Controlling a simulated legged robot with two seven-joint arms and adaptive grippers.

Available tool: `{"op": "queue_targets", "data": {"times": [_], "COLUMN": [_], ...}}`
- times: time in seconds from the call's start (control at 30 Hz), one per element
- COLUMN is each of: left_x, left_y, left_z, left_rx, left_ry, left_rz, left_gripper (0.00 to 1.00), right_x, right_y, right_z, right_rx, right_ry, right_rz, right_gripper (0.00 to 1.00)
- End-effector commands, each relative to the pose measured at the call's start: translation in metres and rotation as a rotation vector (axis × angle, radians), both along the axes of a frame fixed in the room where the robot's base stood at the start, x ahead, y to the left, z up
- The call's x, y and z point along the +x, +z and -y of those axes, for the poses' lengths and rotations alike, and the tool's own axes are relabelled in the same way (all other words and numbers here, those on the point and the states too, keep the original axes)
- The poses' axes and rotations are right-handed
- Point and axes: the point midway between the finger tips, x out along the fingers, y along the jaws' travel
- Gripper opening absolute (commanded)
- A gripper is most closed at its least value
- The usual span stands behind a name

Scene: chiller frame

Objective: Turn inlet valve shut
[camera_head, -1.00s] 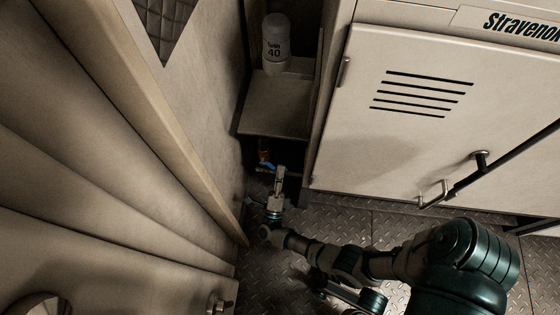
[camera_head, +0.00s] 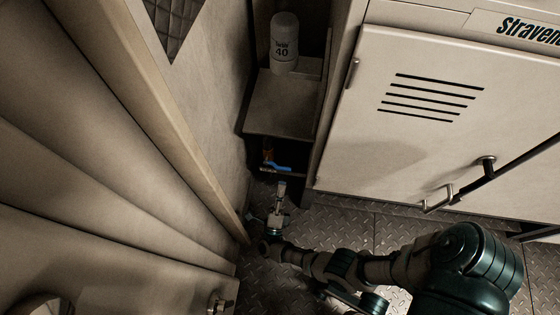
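The inlet valve shows as a blue lever handle (camera_head: 277,168) on a small brass-coloured body (camera_head: 268,152), low in the dark gap under the shelf. The handle lies roughly sideways in the picture. My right gripper (camera_head: 281,188) is just below the handle in the picture, pointing up toward the gap, with a small space seeming to lie between them. Its fingers look close together, but they are too small to tell whether they are open or shut. My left gripper is not in view.
A cabinet door (camera_head: 430,110) with a handle (camera_head: 437,200) is close on the right. A wall panel (camera_head: 190,120) bounds the left. Tread-plate floor (camera_head: 345,222) lies below.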

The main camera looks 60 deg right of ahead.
Motion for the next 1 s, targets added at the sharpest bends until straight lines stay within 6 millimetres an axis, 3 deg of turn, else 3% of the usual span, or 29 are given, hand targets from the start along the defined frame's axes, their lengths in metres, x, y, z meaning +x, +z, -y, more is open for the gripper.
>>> {"op": "queue_targets", "data": {"times": [0.3,1.0], "left_x": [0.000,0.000], "left_y": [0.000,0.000], "left_z": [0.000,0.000], "left_rx": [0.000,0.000], "left_ry": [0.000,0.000], "left_rz": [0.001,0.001], "left_gripper": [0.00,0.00], "right_x": [-0.005,-0.005], "right_y": [-0.011,-0.011], "right_z": [-0.015,-0.015], "right_rx": [0.000,0.000], "right_ry": [0.001,-0.001], "right_rz": [0.001,0.000], "right_gripper": [0.40,0.40]}}
